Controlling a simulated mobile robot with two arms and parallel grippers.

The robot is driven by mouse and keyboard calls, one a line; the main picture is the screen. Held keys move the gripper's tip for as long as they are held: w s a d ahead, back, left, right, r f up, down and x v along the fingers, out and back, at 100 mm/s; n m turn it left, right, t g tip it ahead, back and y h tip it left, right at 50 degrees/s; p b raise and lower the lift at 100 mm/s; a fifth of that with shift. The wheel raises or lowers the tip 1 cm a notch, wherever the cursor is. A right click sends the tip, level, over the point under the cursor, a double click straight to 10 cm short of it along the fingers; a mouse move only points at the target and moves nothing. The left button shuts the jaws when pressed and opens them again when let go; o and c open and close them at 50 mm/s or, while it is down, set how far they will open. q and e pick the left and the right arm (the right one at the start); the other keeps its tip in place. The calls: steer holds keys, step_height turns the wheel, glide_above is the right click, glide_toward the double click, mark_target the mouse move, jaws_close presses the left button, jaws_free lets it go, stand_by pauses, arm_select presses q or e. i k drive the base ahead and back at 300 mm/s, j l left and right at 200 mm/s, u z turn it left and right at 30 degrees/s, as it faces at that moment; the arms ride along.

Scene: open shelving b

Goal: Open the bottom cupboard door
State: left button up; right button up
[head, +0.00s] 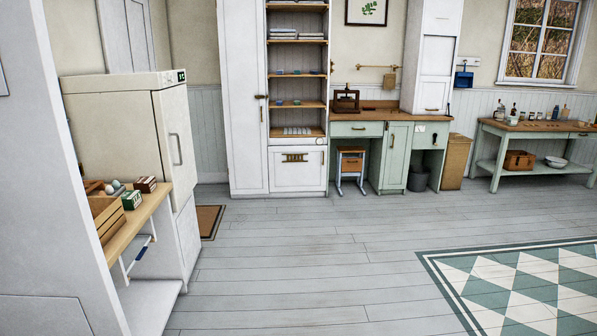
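A tall white cupboard (241,110) stands against the back wall in the head view, left of the middle. Its right half has open wooden shelves with folded cloths, small blue items and a pale stack. Below the shelves is a white bottom door (296,175), which looks closed. A brass handle (294,157) sits near its top. A tall closed door fills the cupboard's left side, with a dark latch (260,97). Neither of my grippers is in view, and nothing touches the bottom door.
Grey plank floor (290,240) lies open up to the cupboard. A cream fridge (125,130) and a wooden side shelf (150,204) with a crate and cartons stand at left. A small stool (351,163) and a green desk (397,155) stand right of the cupboard. A brown mat (209,221) lies left.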

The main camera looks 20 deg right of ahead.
mark_target(310, 174)
steer(key=i+z, duration=0.2)
steer(key=z, duration=0.35)
steer(key=i, duration=4.6)
steer(key=i+l, duration=0.1)
steer(key=i, duration=2.2)
steer(key=j+u, duration=0.05)
steer(key=j, duration=0.05)
